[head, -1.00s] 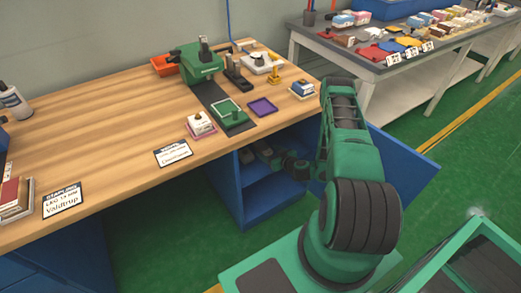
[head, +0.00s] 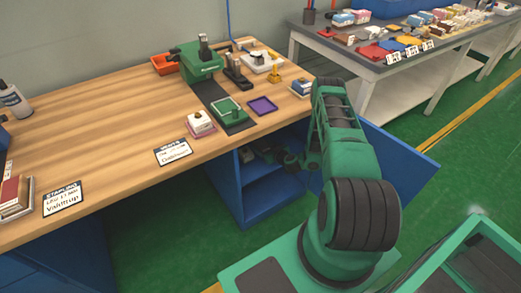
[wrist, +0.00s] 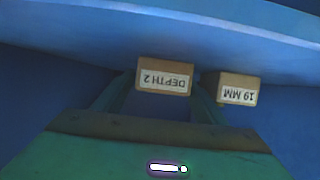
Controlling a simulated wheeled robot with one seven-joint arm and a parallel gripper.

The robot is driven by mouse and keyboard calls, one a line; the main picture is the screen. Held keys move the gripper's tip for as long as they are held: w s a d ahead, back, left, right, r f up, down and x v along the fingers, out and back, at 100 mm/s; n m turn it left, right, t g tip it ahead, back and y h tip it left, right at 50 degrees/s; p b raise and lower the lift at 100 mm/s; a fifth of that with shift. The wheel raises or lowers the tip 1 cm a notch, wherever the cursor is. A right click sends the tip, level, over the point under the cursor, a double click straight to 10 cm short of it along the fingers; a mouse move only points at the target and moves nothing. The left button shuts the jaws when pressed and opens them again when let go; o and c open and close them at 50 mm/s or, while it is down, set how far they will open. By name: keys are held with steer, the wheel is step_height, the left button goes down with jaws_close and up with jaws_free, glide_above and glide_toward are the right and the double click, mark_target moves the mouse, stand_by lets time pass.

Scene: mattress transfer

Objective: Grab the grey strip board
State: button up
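I cannot make out a grey strip board in either view. In the wrist view, my gripper (wrist: 165,92) is open, with its two green fingers spread apart inside a dark blue space. A light brown block with an upside-down "DEPTH 2" label (wrist: 165,76) shows between and beyond the fingertips. A second block labelled "19 MM" (wrist: 238,88) is to its right, beyond the right finger. I cannot tell whether a finger touches either block. In the head view my arm reaches into the open blue cabinet (head: 262,196) under the wooden bench; the gripper is small and dark there.
A pale blue panel edge (wrist: 200,35) crosses the wrist view above the blocks. The blue cabinet door (head: 400,160) stands open at the right. The wooden bench top (head: 100,135) is above the cabinet, with a green fixture (head: 198,62) on it. A grey table (head: 375,58) is behind.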

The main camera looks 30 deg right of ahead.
steer(key=c, duration=1)
steer(key=shift+o, duration=0.2)
